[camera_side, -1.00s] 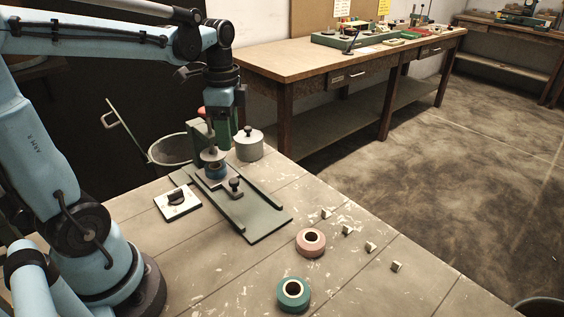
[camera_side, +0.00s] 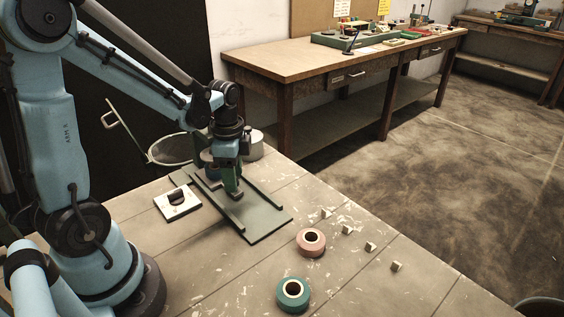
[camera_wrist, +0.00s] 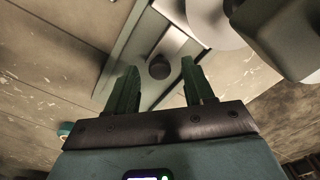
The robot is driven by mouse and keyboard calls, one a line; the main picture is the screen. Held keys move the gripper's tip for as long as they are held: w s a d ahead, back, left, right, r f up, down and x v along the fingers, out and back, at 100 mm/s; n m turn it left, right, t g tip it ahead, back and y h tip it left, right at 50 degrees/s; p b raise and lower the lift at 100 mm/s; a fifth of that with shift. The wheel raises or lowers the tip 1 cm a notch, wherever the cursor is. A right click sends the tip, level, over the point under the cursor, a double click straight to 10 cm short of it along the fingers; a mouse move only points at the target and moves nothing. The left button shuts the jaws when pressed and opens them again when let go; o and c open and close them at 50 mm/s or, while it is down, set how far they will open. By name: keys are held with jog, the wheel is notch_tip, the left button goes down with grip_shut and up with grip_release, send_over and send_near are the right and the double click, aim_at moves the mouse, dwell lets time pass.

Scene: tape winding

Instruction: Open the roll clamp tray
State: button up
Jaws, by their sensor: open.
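The roll clamp tray (camera_side: 262,226) is a flat grey-green slide with raised side rails on the workbench, right of my arm. Its dark round knob (camera_wrist: 159,67) shows in the wrist view, on a light plate between my fingertips. My gripper (camera_side: 233,192) is low over the middle of the tray and hides the knob in the side view. In the wrist view my gripper (camera_wrist: 158,78) is open, with one finger on each side of the knob. I cannot tell whether the fingers touch it.
A pink tape roll (camera_side: 311,242) and a teal tape roll (camera_side: 293,294) lie in front of the tray, with several small blocks to their right. A white plate with a dark knob (camera_side: 178,201) sits left of the tray. A grey canister (camera_side: 254,146) stands behind.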

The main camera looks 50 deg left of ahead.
jog(key=shift+f, duration=0.3)
grip_shut()
dwell(0.3)
